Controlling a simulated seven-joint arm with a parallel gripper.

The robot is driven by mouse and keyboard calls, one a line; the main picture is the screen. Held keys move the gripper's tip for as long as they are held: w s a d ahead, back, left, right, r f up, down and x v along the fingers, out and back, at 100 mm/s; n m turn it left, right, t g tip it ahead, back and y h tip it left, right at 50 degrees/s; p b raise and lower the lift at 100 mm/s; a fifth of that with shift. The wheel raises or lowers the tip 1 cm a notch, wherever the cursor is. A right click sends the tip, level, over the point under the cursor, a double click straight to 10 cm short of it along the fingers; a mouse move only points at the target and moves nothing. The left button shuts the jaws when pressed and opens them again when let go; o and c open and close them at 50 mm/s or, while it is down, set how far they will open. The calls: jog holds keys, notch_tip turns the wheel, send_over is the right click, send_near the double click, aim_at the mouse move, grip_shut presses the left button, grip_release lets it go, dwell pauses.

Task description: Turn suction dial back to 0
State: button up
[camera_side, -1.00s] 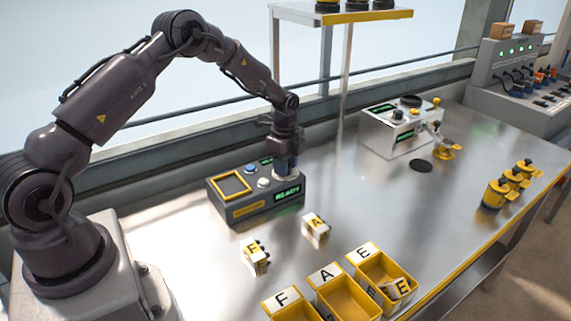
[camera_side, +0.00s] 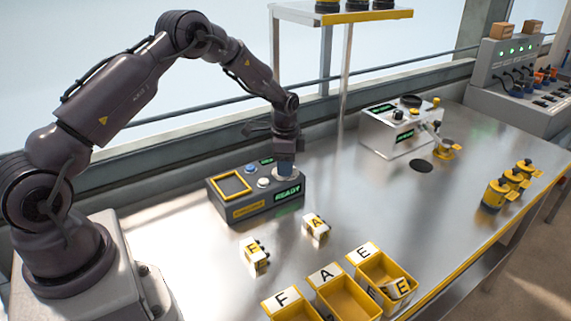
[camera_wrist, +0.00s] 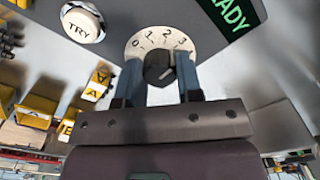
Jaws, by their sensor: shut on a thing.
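The suction dial (camera_wrist: 158,68) is a dark knob on a white round plate marked 0, 1, 2 and 3 in the wrist view. A pale mark shows on the knob's lower right side; which number it stands for is not clear. My gripper (camera_wrist: 158,73) has its two blue-grey fingers on either side of the knob, shut on it. In the side view, my gripper (camera_side: 285,169) points down at the right rear of the dark seeder box (camera_side: 246,210). There the fingers mostly hide the dial.
The box has a green READY display (camera_side: 288,192), a white TRY button (camera_wrist: 83,24), a blue button (camera_side: 250,169) and a yellow-framed square (camera_side: 231,185). Two lettered blocks (camera_side: 255,256) (camera_side: 316,227) stand in front, near the yellow bins (camera_side: 345,300). A white machine (camera_side: 385,135) stands to the right.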

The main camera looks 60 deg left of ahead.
jog(key=n, duration=0.4)
jog(key=shift+n, duration=0.4)
jog(key=n, duration=0.9)
jog(key=shift+n, duration=2.2)
jog(key=o, duration=0.9)
jog(key=shift+r, duration=0.1)
notch_tip(320, 180, up, 13)
jog(key=shift+f, duration=0.1)
